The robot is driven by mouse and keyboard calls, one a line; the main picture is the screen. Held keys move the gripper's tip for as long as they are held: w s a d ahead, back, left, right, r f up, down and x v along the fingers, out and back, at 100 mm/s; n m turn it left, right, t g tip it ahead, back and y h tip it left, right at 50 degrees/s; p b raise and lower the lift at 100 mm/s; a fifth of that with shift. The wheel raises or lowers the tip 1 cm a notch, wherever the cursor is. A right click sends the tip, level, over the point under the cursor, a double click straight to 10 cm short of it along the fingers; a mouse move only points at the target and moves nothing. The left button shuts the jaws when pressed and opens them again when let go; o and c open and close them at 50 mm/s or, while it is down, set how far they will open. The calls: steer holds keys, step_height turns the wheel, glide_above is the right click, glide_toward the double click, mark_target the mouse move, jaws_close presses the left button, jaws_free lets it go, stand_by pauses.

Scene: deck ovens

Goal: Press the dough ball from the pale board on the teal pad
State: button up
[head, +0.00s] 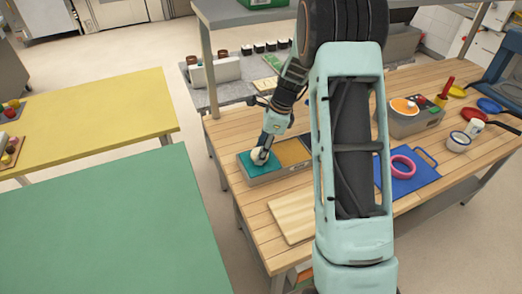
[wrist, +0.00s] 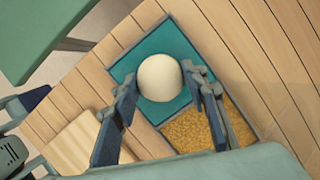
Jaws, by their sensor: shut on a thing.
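The dough ball (wrist: 160,77) is cream-coloured and round, and sits between my gripper's two fingers. It also shows in the head view (head: 259,156), partly covered by the fingers. My gripper (wrist: 166,84) is shut on it, over the teal pad (wrist: 182,42). The teal pad (head: 247,169) lies in the left half of a grey tray. I cannot tell whether the ball touches the pad. The pale board (head: 291,217) lies bare in front of the tray on the wooden table; its corner shows in the wrist view (wrist: 75,143).
The tray's other half holds a yellow grainy bed (head: 293,152). A blue board (head: 408,178) with a pink ring (head: 403,166) lies to the right, partly behind my arm. Yellow (head: 90,115) and green (head: 110,220) tables are at left.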

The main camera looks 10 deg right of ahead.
steer(key=shift+r+p, duration=2)
steer(key=shift+r, duration=1.6)
steer(key=shift+d, duration=0.15)
